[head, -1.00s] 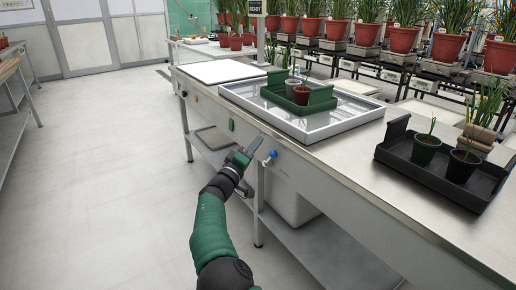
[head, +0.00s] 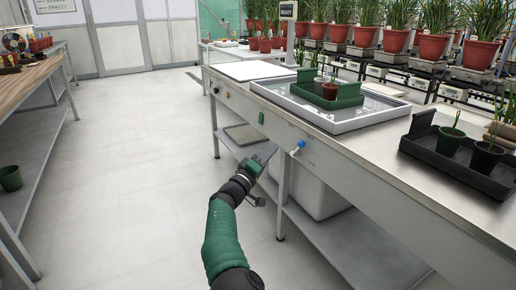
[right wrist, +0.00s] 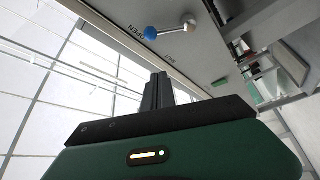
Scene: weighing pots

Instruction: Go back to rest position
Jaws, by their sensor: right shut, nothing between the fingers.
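My right gripper (head: 265,155) is in front of the steel workbench (head: 400,165), beside its front panel and below the bench top. It is shut and empty. In the right wrist view its closed fingers (right wrist: 157,92) stand together, with a blue-tipped lever (right wrist: 165,31) beyond them. The same blue knob (head: 298,147) shows in the head view just right of the gripper, apart from it. My left gripper is not in any view.
A white-rimmed tray (head: 345,127) on the bench holds a green carrier (head: 347,97) with small pots. A black tray (head: 460,173) with two pots stands at the right. A wooden table (head: 25,85) is at the left, a green pot (head: 10,178) near it. The floor between is clear.

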